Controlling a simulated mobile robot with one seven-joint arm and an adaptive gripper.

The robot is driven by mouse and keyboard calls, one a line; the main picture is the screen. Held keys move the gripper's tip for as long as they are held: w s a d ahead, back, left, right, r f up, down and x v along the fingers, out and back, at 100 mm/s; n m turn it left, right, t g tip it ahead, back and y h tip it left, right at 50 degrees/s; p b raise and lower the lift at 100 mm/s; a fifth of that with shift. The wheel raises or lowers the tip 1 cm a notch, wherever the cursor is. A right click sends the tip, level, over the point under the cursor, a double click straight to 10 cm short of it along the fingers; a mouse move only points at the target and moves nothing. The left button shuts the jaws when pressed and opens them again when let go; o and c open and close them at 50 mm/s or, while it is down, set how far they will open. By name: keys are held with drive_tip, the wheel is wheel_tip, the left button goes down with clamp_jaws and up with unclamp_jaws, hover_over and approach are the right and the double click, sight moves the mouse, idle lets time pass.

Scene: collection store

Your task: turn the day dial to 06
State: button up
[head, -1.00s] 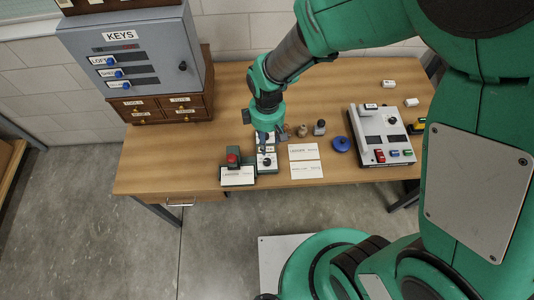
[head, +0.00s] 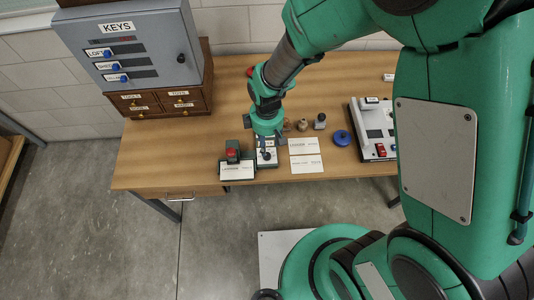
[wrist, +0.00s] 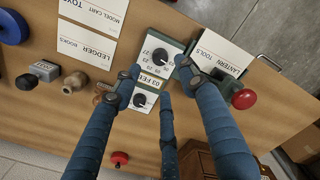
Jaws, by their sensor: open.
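The date device (wrist: 158,75) is a pale block with a dark edge and two round black dials. Its window reads "03 FEB". The day dial (wrist: 161,57), with numbers such as 25, 27 and 29 around it, is at the top in the wrist view. The other dial (wrist: 139,99) sits below the window; its marks are too small to read. In the head view the device (head: 267,158) stands near the table's front edge. My gripper (wrist: 158,68) is open, its blue fingers spread around the device above it. It also shows in the head view (head: 268,142). Whether a finger touches the dial I cannot tell.
A red-buttoned stamp block (head: 232,153) with a lantern card stands close to the device's left. Ledger and model cart cards (head: 304,146) lie right. Small stampers (head: 319,121), a blue disc (head: 341,138) and a control box (head: 372,130) are farther right. A key cabinet (head: 135,50) stands back left.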

sight(267, 153)
wheel_tip(267, 153, down, 8)
drive_tip(key=shift+b, duration=0.85)
drive_tip(key=shift+c, duration=0.5)
clamp_jaws()
